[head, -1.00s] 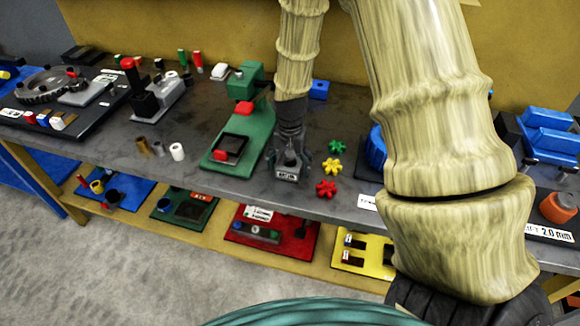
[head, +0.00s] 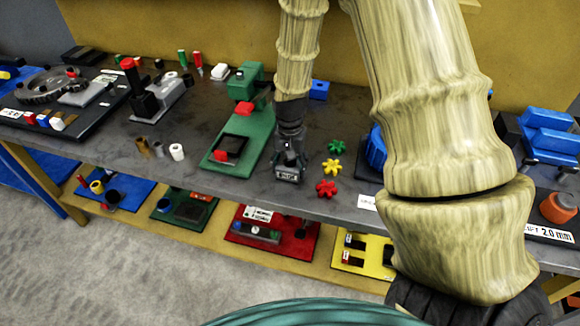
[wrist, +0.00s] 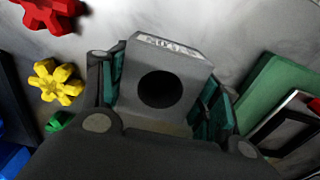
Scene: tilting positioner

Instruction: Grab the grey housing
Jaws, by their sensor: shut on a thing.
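The grey housing (wrist: 181,70) is a block with a round dark hole and a pale printed label on one edge. In the wrist view it sits between the two green-padded fingers of my gripper (wrist: 165,103), which are shut on it. In the head view my gripper (head: 290,160) points down at the bench's front part, with the housing (head: 288,174) between its fingers. I cannot tell whether the housing touches the bench top.
A green press-like stand (head: 243,135) is close on the left. Green (head: 337,146), yellow (head: 331,166) and red (head: 326,188) star-shaped pieces lie close on the right. Small cylinders (head: 177,152) stand further left. A blue block (head: 319,90) lies behind.

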